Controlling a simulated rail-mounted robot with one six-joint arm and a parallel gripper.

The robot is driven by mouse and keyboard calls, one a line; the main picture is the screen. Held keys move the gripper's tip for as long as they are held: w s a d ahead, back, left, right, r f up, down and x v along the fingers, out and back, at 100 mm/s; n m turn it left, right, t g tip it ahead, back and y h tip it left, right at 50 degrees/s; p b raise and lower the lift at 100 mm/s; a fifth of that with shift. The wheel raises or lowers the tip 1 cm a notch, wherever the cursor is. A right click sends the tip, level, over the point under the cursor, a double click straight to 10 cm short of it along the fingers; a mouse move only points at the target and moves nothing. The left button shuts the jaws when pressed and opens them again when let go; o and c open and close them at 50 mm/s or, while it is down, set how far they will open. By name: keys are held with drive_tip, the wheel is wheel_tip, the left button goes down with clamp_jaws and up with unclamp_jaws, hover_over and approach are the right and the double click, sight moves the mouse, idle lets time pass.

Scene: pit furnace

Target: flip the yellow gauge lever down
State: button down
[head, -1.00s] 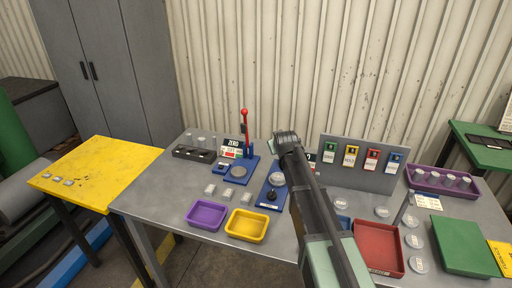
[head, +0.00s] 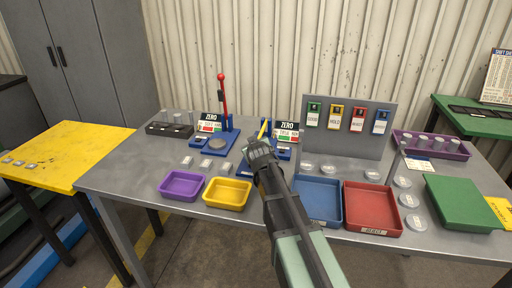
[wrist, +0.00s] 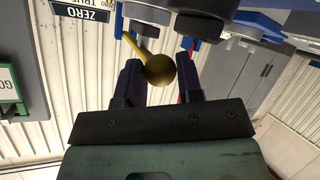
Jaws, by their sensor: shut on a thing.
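The yellow gauge lever (head: 263,129) stands on the right-hand blue gauge stand (head: 282,152), beside a ZERO sign (head: 288,127). In the head view only part of its shaft shows, slanting up from behind my gripper (head: 258,147). In the wrist view my gripper (wrist: 159,80) is shut on the lever's round yellow knob (wrist: 161,69), with one finger on each side. The lever's shaft (wrist: 134,45) runs from the knob towards the stand. The lever's pivot is hidden in the head view.
A second gauge stand with an upright red lever (head: 223,95) is to the left. Purple (head: 182,186), yellow (head: 228,193), blue (head: 318,181) and red (head: 373,209) trays line the bench front. A grey panel with coloured tags (head: 345,144) stands to the right.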

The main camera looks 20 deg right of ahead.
drive_tip(key=shift+s+f, duration=0.1)
drive_tip(key=shift+f, duration=0.15)
drive_tip(key=c, duration=0.8)
unclamp_jaws()
drive_tip(key=p+v, duration=0.4)
drive_tip(key=v, duration=0.6)
drive_tip(key=shift+s+a+r, duration=0.1)
drive_tip(key=shift+s+r, duration=0.05)
drive_tip(key=shift+s, duration=0.15)
